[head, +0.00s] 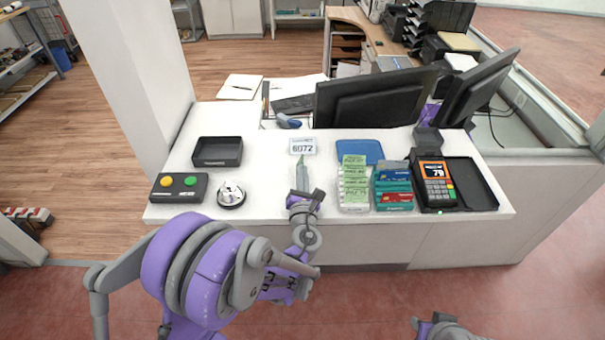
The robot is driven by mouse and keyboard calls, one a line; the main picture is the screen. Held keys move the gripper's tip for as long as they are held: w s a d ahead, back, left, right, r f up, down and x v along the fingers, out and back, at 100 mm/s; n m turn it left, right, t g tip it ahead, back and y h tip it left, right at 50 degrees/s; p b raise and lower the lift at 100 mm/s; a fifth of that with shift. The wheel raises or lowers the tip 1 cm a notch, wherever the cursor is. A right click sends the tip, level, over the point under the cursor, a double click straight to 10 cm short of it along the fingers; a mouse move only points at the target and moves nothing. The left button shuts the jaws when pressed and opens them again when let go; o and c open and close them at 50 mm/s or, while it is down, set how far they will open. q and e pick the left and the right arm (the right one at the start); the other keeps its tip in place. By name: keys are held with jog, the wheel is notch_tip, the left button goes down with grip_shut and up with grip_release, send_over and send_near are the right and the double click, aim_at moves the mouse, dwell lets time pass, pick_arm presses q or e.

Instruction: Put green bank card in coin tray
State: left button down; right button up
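My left gripper (304,196) is over the front of the white counter, near its middle. A thin grey-green piece (302,173) stands up from its fingers; it looks like the green bank card seen nearly edge-on, held between them. An open black tray (218,163) with a lettered front sits at the left, and a shallow blue tray (360,148) lies at the back right of the gripper; I cannot tell for sure which is the coin tray. Both look empty. My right arm shows only at the bottom edge, its fingers not visible.
A button box (179,187) and a bell (231,195) stand at the front left. A number sign (302,146) is behind the gripper. Green slips (354,180), a card rack (393,187) and a card terminal (436,185) stand to the right. Monitors (372,100) line the back.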

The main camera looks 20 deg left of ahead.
pick_arm(q)
jog(key=c, duration=1.6)
grip_release()
jog(key=shift+f, duration=0.25)
jog(key=c, duration=1.1)
grip_release()
jog(key=shift+r, duration=0.1)
